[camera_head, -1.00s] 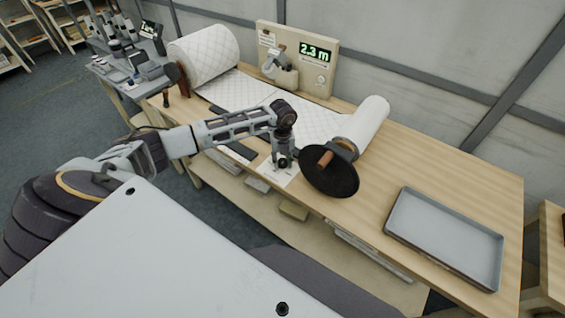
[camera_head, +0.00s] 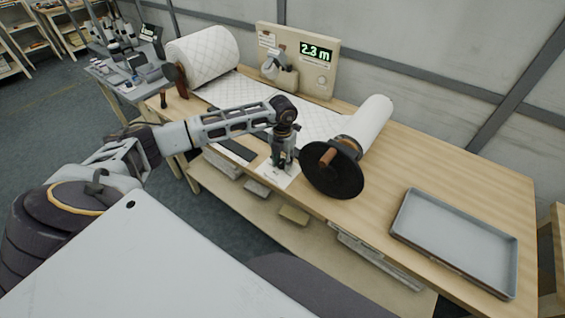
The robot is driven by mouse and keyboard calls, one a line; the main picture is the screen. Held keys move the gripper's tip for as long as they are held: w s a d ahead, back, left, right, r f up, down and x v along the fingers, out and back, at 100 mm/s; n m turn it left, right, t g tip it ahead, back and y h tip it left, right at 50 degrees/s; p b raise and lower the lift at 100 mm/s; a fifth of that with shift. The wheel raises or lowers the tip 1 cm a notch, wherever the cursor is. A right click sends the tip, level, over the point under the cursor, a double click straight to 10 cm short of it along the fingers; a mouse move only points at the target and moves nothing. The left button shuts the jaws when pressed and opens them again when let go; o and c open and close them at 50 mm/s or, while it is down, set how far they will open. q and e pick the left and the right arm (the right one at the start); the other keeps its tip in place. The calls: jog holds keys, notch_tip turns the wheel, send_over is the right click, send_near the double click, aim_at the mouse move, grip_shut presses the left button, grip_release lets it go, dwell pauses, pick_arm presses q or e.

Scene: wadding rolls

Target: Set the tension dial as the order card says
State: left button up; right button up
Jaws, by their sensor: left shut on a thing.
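My left gripper (camera_head: 282,162) points down at the front edge of the table, just left of the black hand wheel. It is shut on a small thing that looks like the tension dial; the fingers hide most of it. A white card or plate (camera_head: 287,182) lies under and around the fingertips; its print is too small to read. I cannot tell for sure whether it is the order card or the dial's scale. My right gripper is not in view.
The black wheel (camera_head: 348,178) with a brown handle stands close right of my gripper, on the take-up roll (camera_head: 368,118). A quilted roll (camera_head: 202,55) is at the back left. A panel (camera_head: 266,33) shows 2.3 m. A grey tray (camera_head: 455,238) lies right.

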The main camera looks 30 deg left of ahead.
aim_at(283, 161)
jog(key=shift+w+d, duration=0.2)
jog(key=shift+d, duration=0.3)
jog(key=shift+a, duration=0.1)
pick_arm(q)
jog(key=o, duration=1.1)
jog(key=shift+c, duration=0.2)
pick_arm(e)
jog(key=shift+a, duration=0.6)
pick_arm(q)
jog(key=shift+r, duration=0.35)
notch_tip(283, 161, up, 11)
jog(key=shift+r, duration=0.2)
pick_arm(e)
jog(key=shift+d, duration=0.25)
